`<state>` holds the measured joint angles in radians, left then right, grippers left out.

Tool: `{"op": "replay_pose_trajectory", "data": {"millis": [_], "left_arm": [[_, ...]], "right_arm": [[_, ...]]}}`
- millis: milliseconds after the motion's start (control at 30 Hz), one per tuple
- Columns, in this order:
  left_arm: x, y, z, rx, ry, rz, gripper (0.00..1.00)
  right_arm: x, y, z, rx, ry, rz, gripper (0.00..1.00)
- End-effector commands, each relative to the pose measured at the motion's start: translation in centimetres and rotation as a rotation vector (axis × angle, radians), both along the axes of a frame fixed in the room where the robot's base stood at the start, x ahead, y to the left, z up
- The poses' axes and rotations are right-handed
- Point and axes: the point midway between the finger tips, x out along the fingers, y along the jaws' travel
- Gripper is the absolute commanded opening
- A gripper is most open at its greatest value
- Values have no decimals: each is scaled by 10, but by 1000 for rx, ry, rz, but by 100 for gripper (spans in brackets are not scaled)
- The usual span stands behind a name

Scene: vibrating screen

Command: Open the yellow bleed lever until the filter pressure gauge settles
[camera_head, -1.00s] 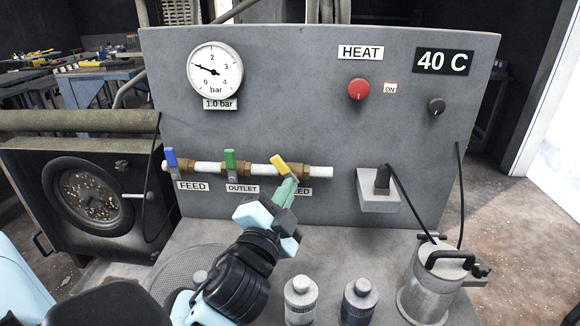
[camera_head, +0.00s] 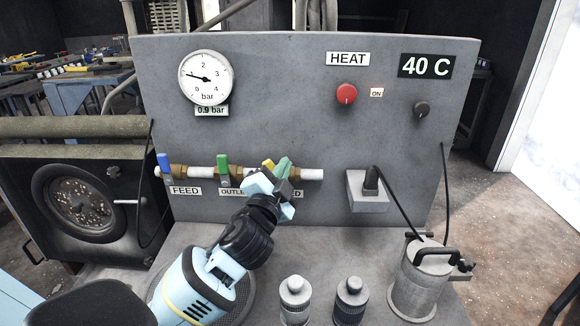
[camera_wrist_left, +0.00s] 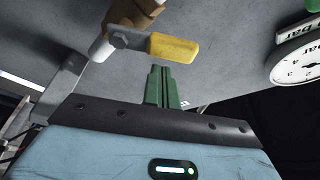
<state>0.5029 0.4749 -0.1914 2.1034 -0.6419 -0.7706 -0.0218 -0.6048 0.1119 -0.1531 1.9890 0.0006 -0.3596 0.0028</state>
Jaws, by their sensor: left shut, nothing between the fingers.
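The yellow bleed lever (camera_head: 268,164) is on the white pipe, partly hidden behind my left gripper (camera_head: 284,166). The lever also shows in the left wrist view (camera_wrist_left: 173,47), just beyond the green fingertips (camera_wrist_left: 162,75). The fingers are shut together and empty. A small gap seems to separate them from the lever; contact is not clear. The pressure gauge (camera_head: 206,78) has its needle near 1, and the plate below it (camera_head: 211,110) reads 0.9 bar. The lever's label is mostly covered by the gripper. My right gripper is not in view.
The blue feed lever (camera_head: 165,163) and green outlet lever (camera_head: 222,166) stand left on the same pipe. A grey socket box (camera_head: 367,191), two bottles (camera_head: 295,299) and a metal canister (camera_head: 419,284) are to the right and in front.

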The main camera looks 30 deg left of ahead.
Motion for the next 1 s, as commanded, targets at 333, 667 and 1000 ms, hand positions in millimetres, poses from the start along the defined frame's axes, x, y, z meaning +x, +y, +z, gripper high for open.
{"op": "replay_pose_trajectory", "data": {"millis": [333,667,1000], "left_arm": [[-5,8,-7,0,-1,1,0],[-6,8,-8,-12,-7,0,0],[-7,11,-9,-64,-39,1,0]], "right_arm": [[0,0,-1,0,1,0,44],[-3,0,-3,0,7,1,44],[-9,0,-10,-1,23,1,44]]}}
